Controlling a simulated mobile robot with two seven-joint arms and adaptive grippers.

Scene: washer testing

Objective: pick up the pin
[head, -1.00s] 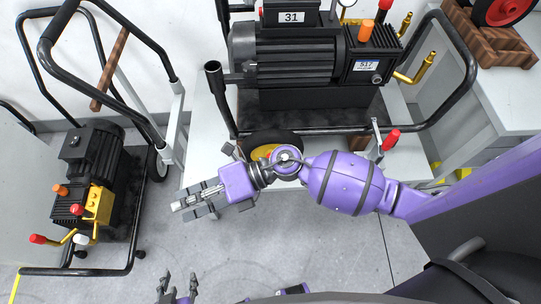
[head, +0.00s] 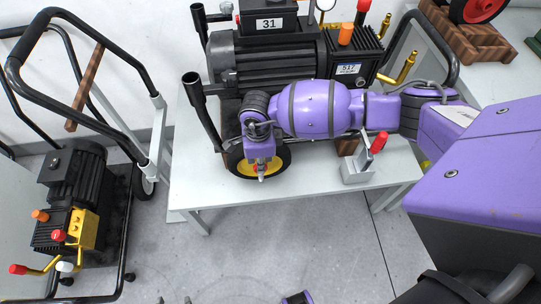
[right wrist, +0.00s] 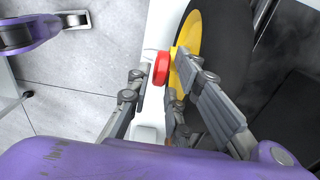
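The likely pin, a red-headed piece with a yellow part behind it (right wrist: 161,69), shows in the right wrist view in front of the yellow wheel hub (right wrist: 186,55). My right gripper (right wrist: 166,72) is open, with one finger on each side of the red head. I cannot tell whether either finger touches it. In the head view my right gripper (head: 262,174) points down in front of the black-tyred wheel (head: 279,164) and mostly hides the pin.
A pump marked 31 and 517 (head: 265,62) is on the white table (head: 220,192), near the wheel. A small holder (head: 357,170) with a red-handled tool (head: 379,143) stands right of the wheel. A second pump cart (head: 75,190) stands on the left. Floor in front is clear.

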